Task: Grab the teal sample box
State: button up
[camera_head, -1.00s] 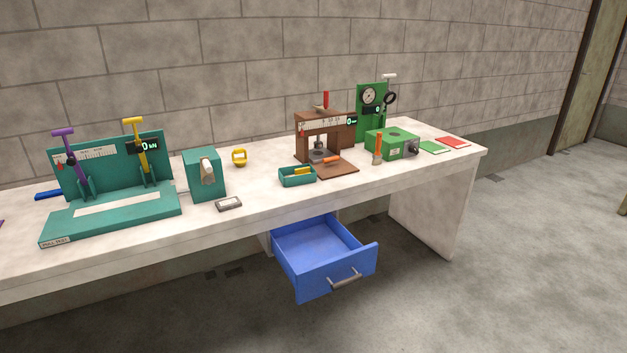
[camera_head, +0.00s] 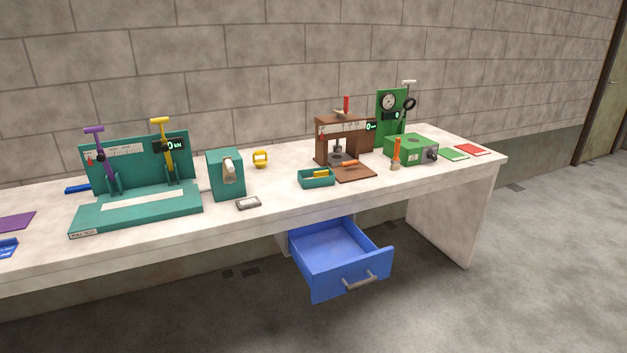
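The teal sample box (camera_head: 316,182) is a small open tray on the bench near its front edge, just left of the brown press. A larger teal block (camera_head: 226,175) with a pale roller-like knob stands further left on the bench. My gripper is not in view.
The white bench (camera_head: 270,203) carries a teal pull-test stand (camera_head: 140,205), a small grey device (camera_head: 248,203), a brown press (camera_head: 340,142) and a green box (camera_head: 411,149). An open blue drawer (camera_head: 340,262) juts out below the sample box. The floor in front is clear.

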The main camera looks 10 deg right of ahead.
aim_at(330, 180)
jog(key=i, duration=0.9)
jog(key=z, duration=0.1)
jog(key=k, duration=0.65)
jog(key=u, duration=0.35)
jog(key=i, duration=1.2)
jog(key=u, duration=0.55)
